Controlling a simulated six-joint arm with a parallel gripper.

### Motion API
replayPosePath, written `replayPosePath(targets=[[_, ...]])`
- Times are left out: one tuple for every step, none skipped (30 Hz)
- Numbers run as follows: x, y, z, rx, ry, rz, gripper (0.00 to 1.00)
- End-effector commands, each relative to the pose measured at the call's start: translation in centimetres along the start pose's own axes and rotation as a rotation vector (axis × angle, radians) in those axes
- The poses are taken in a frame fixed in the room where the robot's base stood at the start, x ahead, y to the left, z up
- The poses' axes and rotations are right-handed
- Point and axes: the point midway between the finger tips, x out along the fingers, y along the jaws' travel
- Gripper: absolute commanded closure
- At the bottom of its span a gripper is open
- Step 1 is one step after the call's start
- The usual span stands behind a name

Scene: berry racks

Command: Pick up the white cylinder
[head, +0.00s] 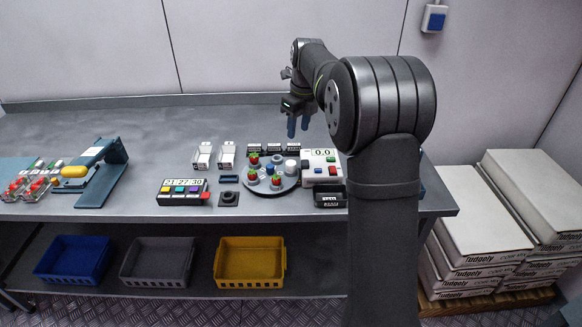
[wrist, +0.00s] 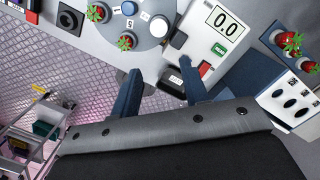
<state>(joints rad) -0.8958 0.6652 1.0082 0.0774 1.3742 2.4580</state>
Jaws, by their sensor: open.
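A white cylinder (head: 291,166) stands at the right side of a round grey plate (head: 288,185), among red berries with green leaves. In the wrist view the white cylinder (wrist: 158,26) shows near the top, on the grey plate (wrist: 145,42). My gripper (head: 298,131) hangs above the back of the bench, behind the plate in the head view, with its blue fingers pointing down. In the wrist view my gripper (wrist: 160,66) has its fingers spread apart with nothing between them, and the cylinder lies beyond the fingertips.
A white scale (head: 322,166) reading 0.0 stands right of the plate, with a black box (head: 330,196) in front. A timer (head: 183,191) and white cartons (head: 203,155) are to the left. A blue press (head: 104,172) stands farther left. Bins (head: 250,262) sit below.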

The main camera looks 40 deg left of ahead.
Motion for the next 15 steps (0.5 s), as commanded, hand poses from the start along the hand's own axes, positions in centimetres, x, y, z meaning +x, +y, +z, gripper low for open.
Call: replayPosePath(targets=[[1.3, 0.1, -0.1, -0.001, 0.004, 0.003, 0.59], [1.9, 0.1, -0.1, -0.001, 0.003, 0.002, 0.59], [2.8, 0.1, -0.1, -0.001, 0.004, 0.003, 0.59], [3.5, 0.0, 0.0, -0.001, 0.003, 0.002, 0.59], [4.2, 0.1, -0.1, -0.001, 0.004, 0.003, 0.59], [5.0, 0.1, -0.1, -0.001, 0.003, 0.002, 0.59], [5.7, 0.0, 0.0, -0.002, 0.003, 0.002, 0.59], [6.3, 0.0, 0.0, -0.002, 0.003, 0.002, 0.59], [7.0, 0.0, 0.0, -0.002, 0.003, 0.002, 0.59], [7.5, 0.1, -0.1, -0.002, 0.003, 0.002, 0.59], [8.0, 0.0, 0.0, -0.002, 0.002, 0.001, 0.59], [8.4, 0.0, 0.0, -0.002, 0.002, 0.001, 0.59], [8.8, 0.0, 0.0, -0.002, 0.002, 0.001, 0.59], [9.0, 0.0, 0.0, -0.002, 0.001, 0.001, 0.59], [9.3, 0.0, 0.0, -0.003, 0.001, 0.0, 0.59]])
